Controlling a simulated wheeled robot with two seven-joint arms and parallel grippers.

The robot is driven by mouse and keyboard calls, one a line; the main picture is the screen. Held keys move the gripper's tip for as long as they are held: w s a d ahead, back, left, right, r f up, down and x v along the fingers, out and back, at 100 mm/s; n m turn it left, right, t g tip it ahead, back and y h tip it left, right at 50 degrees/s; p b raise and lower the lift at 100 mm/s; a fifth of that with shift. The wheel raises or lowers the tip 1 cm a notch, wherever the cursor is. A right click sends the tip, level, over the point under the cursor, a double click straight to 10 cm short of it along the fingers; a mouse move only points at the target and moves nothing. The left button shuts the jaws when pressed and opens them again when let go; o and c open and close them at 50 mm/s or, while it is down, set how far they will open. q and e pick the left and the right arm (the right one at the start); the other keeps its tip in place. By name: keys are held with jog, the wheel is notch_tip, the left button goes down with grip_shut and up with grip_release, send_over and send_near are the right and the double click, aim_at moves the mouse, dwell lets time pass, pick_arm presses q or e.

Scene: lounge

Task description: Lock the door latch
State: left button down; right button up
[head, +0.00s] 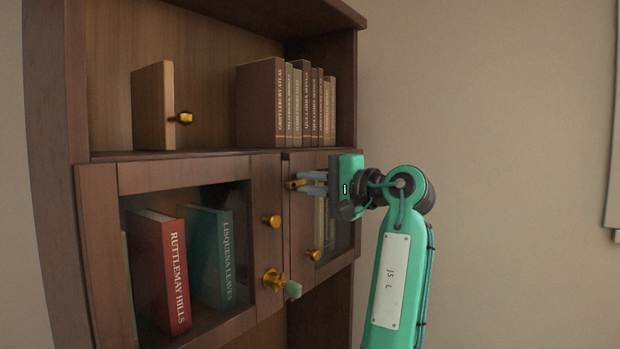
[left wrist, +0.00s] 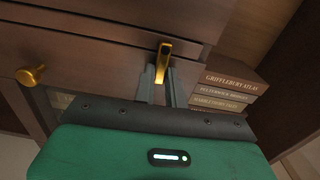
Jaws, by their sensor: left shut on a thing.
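The door latch is a small brass lever (head: 295,184) near the top of the narrow right cabinet door, by the seam between the two doors. My left gripper (head: 313,182) reaches it from the right with its grey fingers shut on it. In the left wrist view the brass latch (left wrist: 163,62) shows between the two fingertips (left wrist: 160,80). The left glass door (head: 185,169) and the right door (head: 306,238) look closed, side by side. Part of the right door is hidden behind my gripper. My right gripper is not in view.
Brass knobs sit on the left door (head: 272,220) and right door (head: 315,255). Books (head: 262,100) and a wooden block (head: 153,106) stand on the open shelf above.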

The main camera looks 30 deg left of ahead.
pick_arm(q)
jog(key=shift+f+m, duration=0.1)
jog(key=shift+m, duration=0.4)
jog(key=c, duration=1.4)
grip_release()
jog(key=shift+c, duration=0.2)
jog(key=shift+d, duration=0.15)
jog(key=s+d+b, duration=0.1)
jog(key=d+b, duration=0.3)
jog(key=d, duration=0.9)
jog(key=shift+d, duration=0.3)
